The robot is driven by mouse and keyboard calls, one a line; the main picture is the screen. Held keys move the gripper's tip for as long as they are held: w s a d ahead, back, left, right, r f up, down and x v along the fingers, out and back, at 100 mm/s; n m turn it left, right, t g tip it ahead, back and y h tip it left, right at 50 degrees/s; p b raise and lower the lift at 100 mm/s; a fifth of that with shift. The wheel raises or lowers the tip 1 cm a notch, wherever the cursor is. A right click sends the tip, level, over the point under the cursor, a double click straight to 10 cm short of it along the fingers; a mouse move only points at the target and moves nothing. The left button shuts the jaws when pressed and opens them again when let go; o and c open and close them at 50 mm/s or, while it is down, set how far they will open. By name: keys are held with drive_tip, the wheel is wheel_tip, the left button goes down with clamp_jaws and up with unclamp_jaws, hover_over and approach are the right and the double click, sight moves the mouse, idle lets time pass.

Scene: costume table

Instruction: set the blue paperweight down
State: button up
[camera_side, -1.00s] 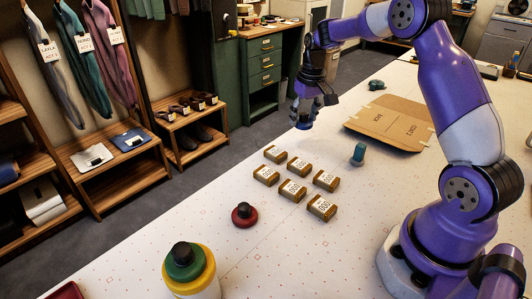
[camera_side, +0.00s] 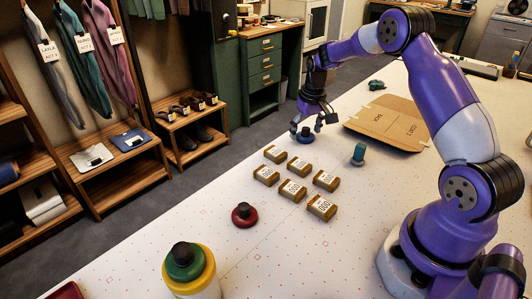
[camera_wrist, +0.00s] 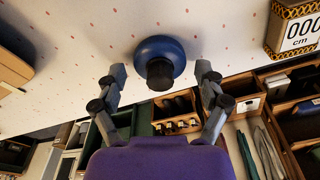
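The blue paperweight (camera_side: 305,137), a round disc with a dark knob, sits upright on the white table near its far left edge. In the wrist view the paperweight (camera_wrist: 168,47) shows between and beyond the fingertips, with its black knob toward me. My gripper (camera_side: 309,122) is just above it in the side view. In the wrist view my gripper (camera_wrist: 160,72) has its fingers spread, with a visible gap on each side of the paperweight. It is open and holds nothing.
Several brass blocks with number labels (camera_side: 292,190) stand nearer the camera. A red paperweight (camera_side: 243,215), a teal piece (camera_side: 358,154), flat cardboard (camera_side: 392,122), a dark green item (camera_side: 376,85) and a yellow-green bottle (camera_side: 190,272) are also on the table. Shelves (camera_side: 110,168) stand beyond the edge.

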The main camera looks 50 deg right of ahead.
sight(308, 136)
idle(0.3)
wheel_tip(308, 136, up, 12)
drive_tip(key=s+f, duration=0.1)
drive_tip(key=s+a+r+n+t, duration=0.1)
drive_tip(key=s+a+r, duration=0.25)
drive_tip(key=a, duration=0.25)
drive_tip(key=s+a+r+n+t, duration=0.1)
drive_tip(key=s+a+r, duration=0.1)
drive_tip(key=a+r, duration=0.3)
drive_tip(key=s+a+f+n+t, duration=0.2)
drive_tip(key=s+a, duration=0.7)
drive_tip(key=s, duration=0.2)
drive_tip(key=shift+f+n+y, duration=0.3)
drive_tip(key=shift+f, duration=0.05)
drive_tip(key=shift+s, duration=0.1)
